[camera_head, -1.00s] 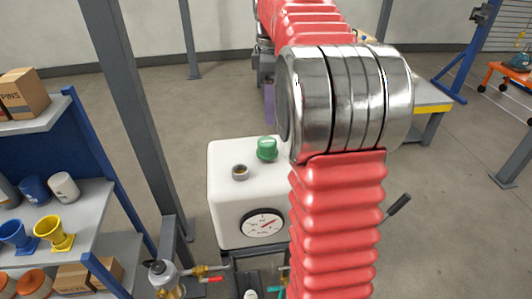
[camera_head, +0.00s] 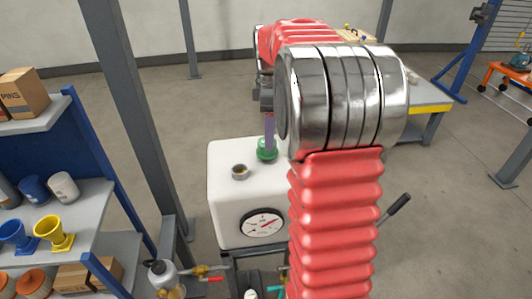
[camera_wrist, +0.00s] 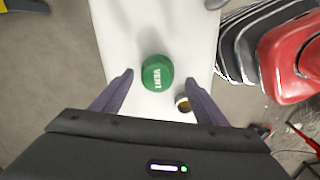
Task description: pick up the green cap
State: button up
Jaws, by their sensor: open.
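The green cap (camera_head: 266,149) sits on top of the white tank (camera_head: 228,190), near its back edge. In the wrist view the cap (camera_wrist: 157,73) shows its top with the word VENT. My gripper (camera_wrist: 157,78) is open, with one purple finger on each side and the cap between and slightly beyond the fingertips. In the head view my gripper (camera_head: 269,140) points down at the cap, and a finger covers part of it. I cannot tell whether a finger touches the cap.
An open round neck (camera_head: 240,172) stands on the tank beside the cap, and it shows close to the right finger in the wrist view (camera_wrist: 183,103). A gauge (camera_head: 262,224) is on the tank's front. A grey post (camera_head: 140,110) and shelves (camera_head: 95,200) stand to the left.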

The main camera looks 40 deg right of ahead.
jog(key=shift+w+f, duration=0.15)
jog(key=shift+f, duration=1.15)
jog(key=shift+w+f, duration=0.15)
jog(key=shift+f, duration=1.15)
jog(key=shift+c, duration=0.6)
jog(key=c, duration=1)
jog(key=shift+r, duration=0.1)
notch_tip(320, 180, up, 10)
jog(key=shift+f, duration=0.1)
